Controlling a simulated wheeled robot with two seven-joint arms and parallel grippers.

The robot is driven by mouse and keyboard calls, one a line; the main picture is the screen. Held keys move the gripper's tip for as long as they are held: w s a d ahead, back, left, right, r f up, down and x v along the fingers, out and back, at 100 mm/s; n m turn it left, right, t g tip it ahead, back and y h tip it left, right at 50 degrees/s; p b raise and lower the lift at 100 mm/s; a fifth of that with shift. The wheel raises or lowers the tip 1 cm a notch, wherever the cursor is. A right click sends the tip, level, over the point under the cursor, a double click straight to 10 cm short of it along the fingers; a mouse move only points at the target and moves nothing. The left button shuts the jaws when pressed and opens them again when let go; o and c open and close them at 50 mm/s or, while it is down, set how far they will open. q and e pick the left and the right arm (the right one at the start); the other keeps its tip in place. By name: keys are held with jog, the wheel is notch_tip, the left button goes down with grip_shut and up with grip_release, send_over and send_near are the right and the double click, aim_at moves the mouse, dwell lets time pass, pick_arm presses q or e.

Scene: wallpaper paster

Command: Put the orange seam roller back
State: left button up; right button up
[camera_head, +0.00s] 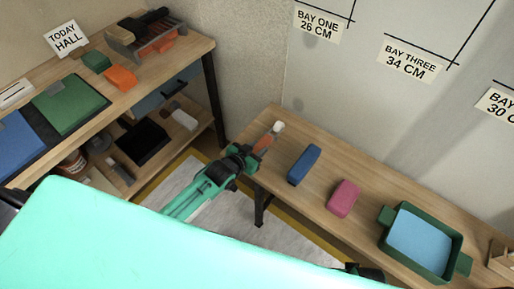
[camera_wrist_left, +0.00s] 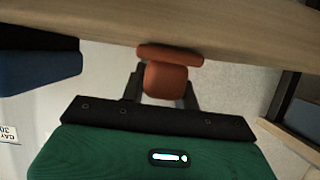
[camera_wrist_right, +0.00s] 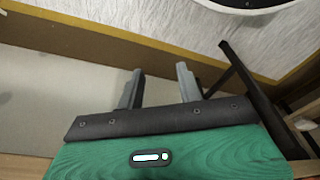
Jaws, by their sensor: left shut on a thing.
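The orange seam roller (camera_head: 264,142) has an orange handle and a pale tip. My left gripper (camera_head: 256,150) is shut on it above the left end of the right-hand bench. In the left wrist view the orange handle (camera_wrist_left: 166,78) sits between the two dark fingers, near a wooden surface; I cannot tell whether it touches. A tool rack (camera_head: 143,38) with an orange piece stands at the far end of the left shelf bench. My right gripper (camera_wrist_right: 160,88) shows in the right wrist view, its fingers apart with nothing between them.
The right-hand bench holds a blue block (camera_head: 304,164), a pink block (camera_head: 343,198) and a green tray (camera_head: 455,244) with a light-blue inside. The left bench carries an orange block (camera_head: 121,77), a green block (camera_head: 97,61) and a green pad (camera_head: 68,106). A floor gap separates the benches.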

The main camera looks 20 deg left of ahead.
pick_arm(q)
jog(key=o, duration=1.1)
jog(key=shift+f, duration=0.1)
